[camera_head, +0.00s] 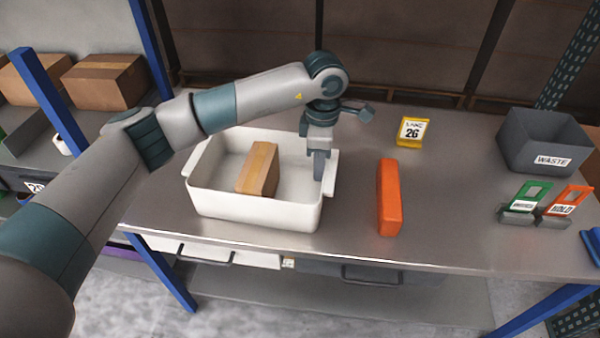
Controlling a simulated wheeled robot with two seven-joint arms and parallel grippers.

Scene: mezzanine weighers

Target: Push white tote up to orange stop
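The white tote (255,208) stands upright on the metal table, left of its middle, with a small cardboard box (258,168) inside. The orange stop (389,197) is a bar standing on the table to the right of the tote, with a clear gap between them. My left gripper (318,168) points down at the tote's right end, its fingers inside or at the right wall. I cannot tell whether they touch the wall. From this angle the fingers look close together as one piece. My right gripper is not in view.
The metal table (440,200) is bare around the orange stop. A yellow sign (411,131) stands behind it. A grey waste bin (545,145), a green sign holder (527,200) and an orange sign holder (565,203) stand at the right. Cardboard boxes (104,82) sit on a shelf at the left.

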